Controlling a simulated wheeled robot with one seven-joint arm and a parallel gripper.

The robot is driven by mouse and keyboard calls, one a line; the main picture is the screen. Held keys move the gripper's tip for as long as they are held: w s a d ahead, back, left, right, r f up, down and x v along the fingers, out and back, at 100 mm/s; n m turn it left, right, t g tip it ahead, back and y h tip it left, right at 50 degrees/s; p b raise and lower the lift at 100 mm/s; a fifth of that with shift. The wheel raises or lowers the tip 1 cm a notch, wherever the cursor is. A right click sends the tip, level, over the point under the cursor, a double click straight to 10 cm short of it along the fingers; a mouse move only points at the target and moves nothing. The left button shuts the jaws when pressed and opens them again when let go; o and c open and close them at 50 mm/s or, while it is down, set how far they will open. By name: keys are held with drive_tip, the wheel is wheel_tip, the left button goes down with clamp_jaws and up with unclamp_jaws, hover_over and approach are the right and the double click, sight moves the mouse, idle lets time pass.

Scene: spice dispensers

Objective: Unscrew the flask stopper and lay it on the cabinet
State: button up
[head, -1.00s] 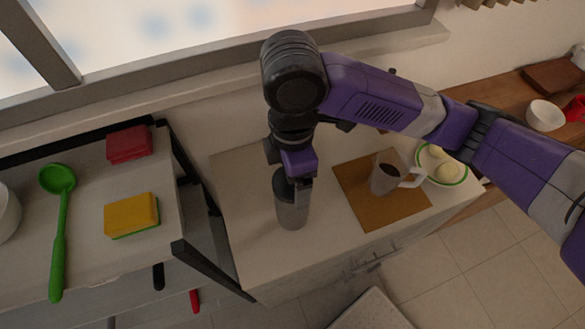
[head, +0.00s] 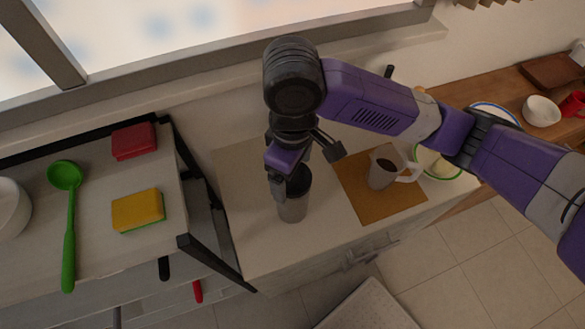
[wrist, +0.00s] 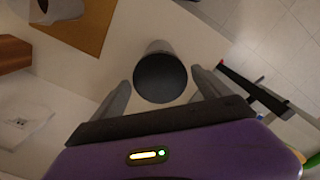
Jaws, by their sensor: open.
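The grey flask (head: 292,208) stands upright on the white cabinet top (head: 240,215), with its dark stopper (head: 298,180) on top. My gripper (head: 307,170) is open above and around the stopper, partly hiding it in the head view. In the wrist view the round dark stopper (wrist: 161,78) lies between the two spread fingers of my gripper (wrist: 162,92), with a gap on each side. The stopper appears seated on the flask; whether its thread is loose cannot be told.
A mug (head: 383,172) of dark liquid stands on a brown mat (head: 400,205) right of the flask. A shelf at left holds a green ladle (head: 68,215), a yellow sponge (head: 137,210) and a red block (head: 133,141). Bare cabinet top lies around the flask.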

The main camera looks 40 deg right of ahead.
drive_tip(key=m, duration=1.1)
drive_tip(key=c, duration=1.5)
drive_tip(key=n+b, duration=0.1)
drive_tip(key=n, duration=0.3)
drive_tip(key=shift+n, duration=0.4)
drive_tip(key=n+b, duration=0.1)
drive_tip(key=n, duration=0.3)
drive_tip(key=shift+n, duration=0.3)
